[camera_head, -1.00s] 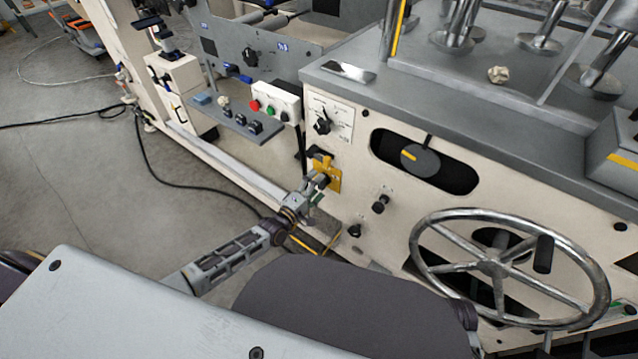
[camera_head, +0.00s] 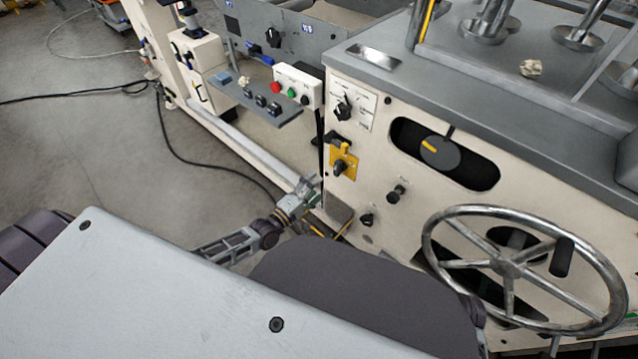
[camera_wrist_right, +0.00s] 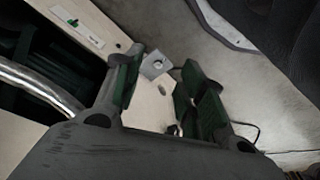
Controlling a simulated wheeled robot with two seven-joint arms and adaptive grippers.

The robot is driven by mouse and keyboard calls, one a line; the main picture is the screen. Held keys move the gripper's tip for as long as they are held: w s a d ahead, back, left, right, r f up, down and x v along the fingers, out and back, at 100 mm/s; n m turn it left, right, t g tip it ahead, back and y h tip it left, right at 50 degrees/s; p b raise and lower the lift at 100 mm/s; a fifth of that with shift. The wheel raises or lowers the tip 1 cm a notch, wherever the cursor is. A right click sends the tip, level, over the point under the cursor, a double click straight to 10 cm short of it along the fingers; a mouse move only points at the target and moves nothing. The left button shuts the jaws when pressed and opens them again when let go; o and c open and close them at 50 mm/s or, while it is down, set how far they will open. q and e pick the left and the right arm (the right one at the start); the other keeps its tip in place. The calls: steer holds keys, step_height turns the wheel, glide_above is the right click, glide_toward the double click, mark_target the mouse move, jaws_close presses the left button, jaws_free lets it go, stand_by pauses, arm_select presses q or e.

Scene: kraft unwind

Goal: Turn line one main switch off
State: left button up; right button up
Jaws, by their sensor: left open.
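A yellow plate (camera_head: 344,160) with a dark rotary switch knob (camera_head: 341,168) is on the cream machine front, left of the round dial. I cannot read any label there, and the knob's exact setting is too small to tell. My left gripper (camera_head: 311,187) is open and empty, below and left of the yellow plate, apart from it. My right gripper shows in the right wrist view (camera_wrist_right: 160,78), with its fingers spread and nothing between them.
A selector knob (camera_head: 343,107) sits on a white panel above the yellow plate. A push-button box (camera_head: 297,87) and a grey shelf (camera_head: 258,110) are to the left. A large handwheel (camera_head: 509,268) stands out at the right. A black cable (camera_head: 180,150) lies on the floor.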

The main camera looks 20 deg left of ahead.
arm_select(q)
steer(key=shift+s+a, duration=0.15)
steer(key=shift+s, duration=0.25)
steer(key=shift+m, duration=0.3)
stand_by(0.3)
